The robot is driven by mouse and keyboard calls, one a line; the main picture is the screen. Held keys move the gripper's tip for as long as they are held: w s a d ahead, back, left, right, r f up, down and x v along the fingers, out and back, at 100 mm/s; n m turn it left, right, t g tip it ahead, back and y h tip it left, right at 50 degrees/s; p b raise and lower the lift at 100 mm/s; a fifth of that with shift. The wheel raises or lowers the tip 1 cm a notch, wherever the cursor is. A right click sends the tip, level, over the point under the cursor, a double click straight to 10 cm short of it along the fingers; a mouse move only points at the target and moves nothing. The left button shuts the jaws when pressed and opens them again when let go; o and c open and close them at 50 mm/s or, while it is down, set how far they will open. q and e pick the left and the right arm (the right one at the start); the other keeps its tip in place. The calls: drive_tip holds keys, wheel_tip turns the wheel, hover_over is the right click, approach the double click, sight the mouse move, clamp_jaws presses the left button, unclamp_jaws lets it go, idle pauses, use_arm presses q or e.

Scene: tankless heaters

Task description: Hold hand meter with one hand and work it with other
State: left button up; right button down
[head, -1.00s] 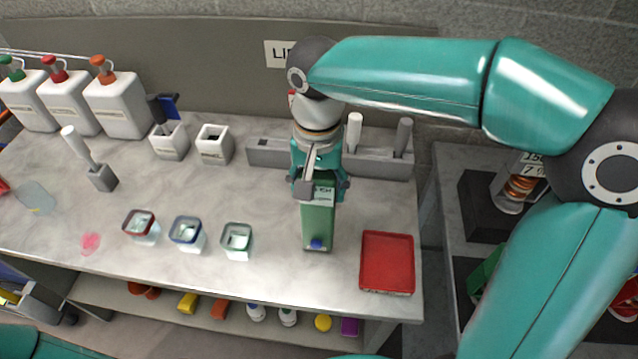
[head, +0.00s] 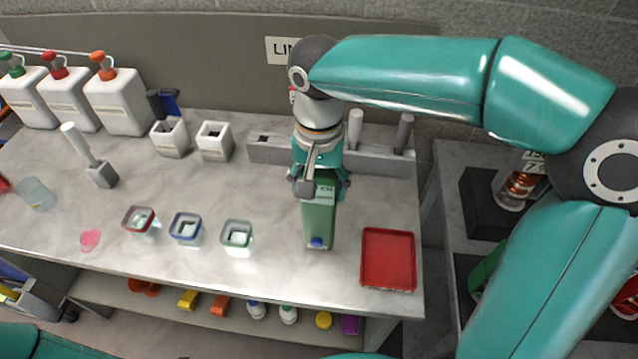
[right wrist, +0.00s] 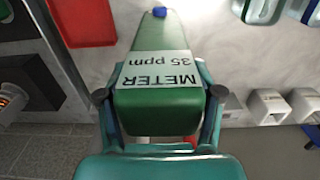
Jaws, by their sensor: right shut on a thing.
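The hand meter is a green box (head: 319,215) with a pale display and a blue button (head: 317,243) at its near end. In the right wrist view the meter (right wrist: 160,50) fills the middle, and its label (right wrist: 160,77) reads METER 35 ppm. My right gripper (head: 319,185) is shut on the far end of the meter, with a finger on each side. I cannot tell whether the meter touches the bench. My left gripper is out of view; only a bit of teal arm shows at the lower left.
A red tray (head: 388,259) lies right of the meter. Three small square cups, red-rimmed (head: 140,221), blue-rimmed (head: 187,229) and green-rimmed (head: 237,238), stand to its left. A grey rack (head: 270,150) with handled tools is behind. White pump bottles (head: 118,103) stand at the back left.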

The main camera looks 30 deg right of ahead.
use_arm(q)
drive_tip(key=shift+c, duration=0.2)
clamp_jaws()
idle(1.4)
